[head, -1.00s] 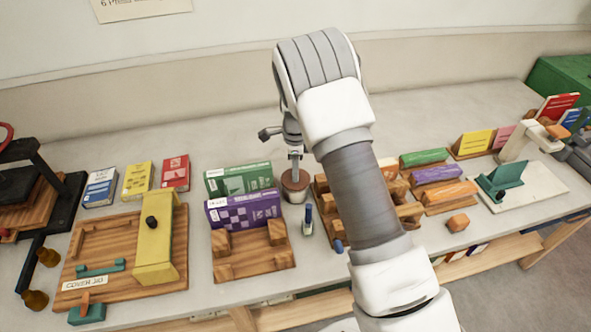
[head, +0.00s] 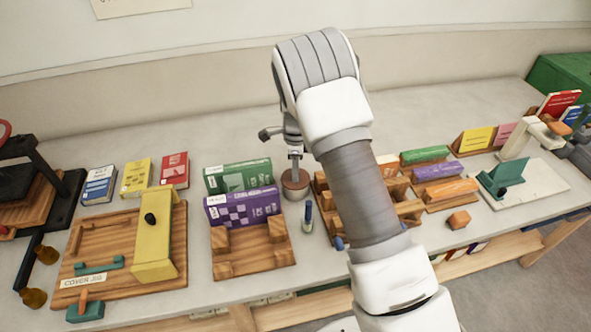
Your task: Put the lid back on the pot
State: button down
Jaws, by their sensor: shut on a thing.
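The pot (head: 297,194) is a small grey-white container on the table, just right of the purple box. A brown lid (head: 294,177) sits at its mouth; whether it is fully seated I cannot tell from this angle. My gripper (head: 295,160) points down directly above the pot and is shut on the lid, by what looks like a thin upright part in its middle. The fingertips are small and partly hidden by my wrist.
A wooden stand with a purple box (head: 242,207) and a green box (head: 237,176) is close on the left. A small upright blue-topped tube (head: 308,217) stands just in front of the pot. A wooden rack (head: 404,208) is close on the right. The table behind is clear.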

jog(key=shift+f, duration=0.2)
dwell(0.6)
jog(key=c, duration=0.6)
grip_release()
jog(key=shift+r+p, duration=2.6)
jog(key=shift+r, duration=1.9)
